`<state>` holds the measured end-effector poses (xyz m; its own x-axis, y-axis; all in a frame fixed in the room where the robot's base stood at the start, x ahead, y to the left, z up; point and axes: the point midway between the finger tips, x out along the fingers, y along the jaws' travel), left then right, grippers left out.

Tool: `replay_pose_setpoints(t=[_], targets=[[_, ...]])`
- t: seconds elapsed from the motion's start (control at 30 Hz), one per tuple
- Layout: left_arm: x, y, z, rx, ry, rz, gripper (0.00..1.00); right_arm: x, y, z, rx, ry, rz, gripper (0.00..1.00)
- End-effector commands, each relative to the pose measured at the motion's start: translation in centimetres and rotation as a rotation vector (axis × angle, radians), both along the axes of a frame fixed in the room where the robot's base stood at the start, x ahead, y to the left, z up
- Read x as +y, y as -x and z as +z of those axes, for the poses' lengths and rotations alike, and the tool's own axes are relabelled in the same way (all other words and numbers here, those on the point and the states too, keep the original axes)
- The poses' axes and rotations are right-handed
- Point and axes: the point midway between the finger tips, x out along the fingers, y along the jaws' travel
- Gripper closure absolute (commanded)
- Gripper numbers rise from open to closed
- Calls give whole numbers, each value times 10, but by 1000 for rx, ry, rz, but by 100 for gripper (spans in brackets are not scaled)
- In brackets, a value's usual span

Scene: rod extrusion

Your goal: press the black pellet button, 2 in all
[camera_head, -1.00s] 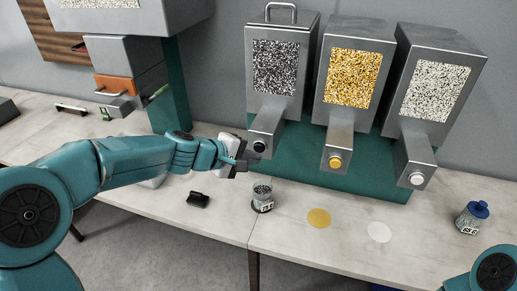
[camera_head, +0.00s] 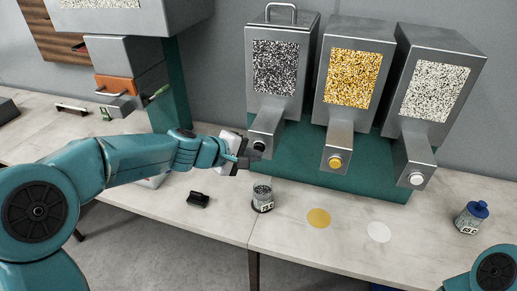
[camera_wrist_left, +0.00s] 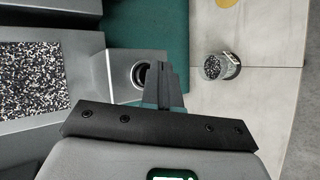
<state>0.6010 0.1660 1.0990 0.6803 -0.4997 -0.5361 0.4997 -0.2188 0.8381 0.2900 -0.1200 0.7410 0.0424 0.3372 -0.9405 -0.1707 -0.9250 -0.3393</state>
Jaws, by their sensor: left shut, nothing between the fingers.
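The black pellet dispenser (camera_head: 275,72) is a grey metal hopper with a window of black and white pellets. Its black button (camera_head: 259,146) is on the front end of the spout. In the left wrist view the round button (camera_wrist_left: 138,75) sits beside my finger tips. My left gripper (camera_head: 250,157) is shut and empty, right at the button; whether it touches cannot be told. A clear jar (camera_head: 262,196) with dark speckled pellets stands on the table below the spout; it also shows in the left wrist view (camera_wrist_left: 220,67). My right gripper is out of view.
Dispensers with a yellow button (camera_head: 335,162) and a white button (camera_head: 416,179) stand to the right. Yellow (camera_head: 319,218) and white (camera_head: 379,232) discs lie before them. A blue-lidded jar (camera_head: 471,218) is at far right, a small black object (camera_head: 198,200) left.

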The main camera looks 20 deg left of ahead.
Motion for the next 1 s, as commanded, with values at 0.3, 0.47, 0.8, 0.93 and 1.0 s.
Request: replay_pose_setpoints(t=[0.3,0.47,0.8,0.93,1.0], targets=[[0,-3,0,1,-1,0,100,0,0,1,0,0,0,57],[0,-5,0,0,-1,-1,100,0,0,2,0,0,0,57],[0,-9,0,-1,-1,0,100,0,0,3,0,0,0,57],[0,-11,0,-1,-1,0,100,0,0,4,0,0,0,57],[0,-11,0,-1,-1,0,100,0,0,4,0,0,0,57]])
